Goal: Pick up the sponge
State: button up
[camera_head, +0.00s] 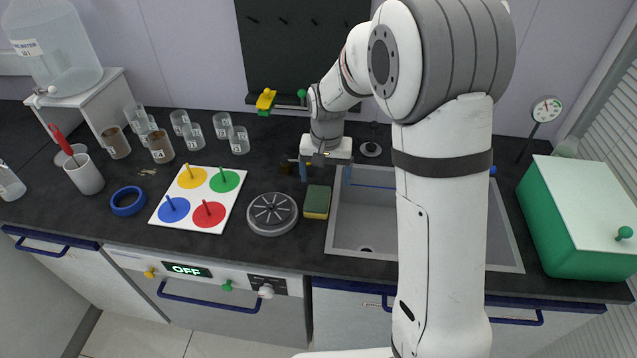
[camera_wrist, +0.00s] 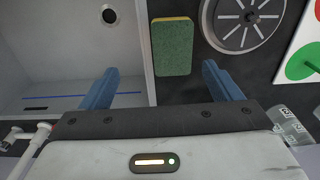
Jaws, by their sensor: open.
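The sponge (camera_head: 317,201) is a block with a green top and a yellow edge. It lies on the dark counter between the grey round lid and the sink. In the wrist view the sponge (camera_wrist: 172,47) shows its green face, ahead of the fingertips and roughly between their lines. My gripper (camera_head: 326,174) is open and empty, behind the sponge in the head view. Its two blue fingers also show in the wrist view (camera_wrist: 161,75), apart from the sponge. Nothing hides the sponge's top.
The sink (camera_head: 350,225) is right of the sponge, its rim close by. The grey slotted lid (camera_head: 272,213) is close on its left. A white board with coloured discs (camera_head: 200,199) lies farther left. Several labelled beakers (camera_head: 193,137) stand at the back left.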

aim_at(318, 198)
jog(key=w+a+f, duration=0.2)
jog(key=f, duration=0.1)
jog(key=shift+w+p, duration=0.2)
jog(key=shift+p, duration=0.15)
jog(key=f, duration=0.2)
jog(key=f+p, duration=0.1)
jog(key=f, duration=0.2)
jog(key=f+p, duration=0.1)
jog(key=f, duration=0.1)
jog(key=shift+s+d+f, duration=0.1)
jog(key=shift+s+f, duration=0.15)
jog(key=shift+f, duration=0.1)
jog(key=shift+c, duration=0.2)
jog(key=c, duration=1)
notch_tip(318, 198, up, 10)
jog(key=shift+r+b, duration=0.1)
jog(key=shift+b, duration=0.85)
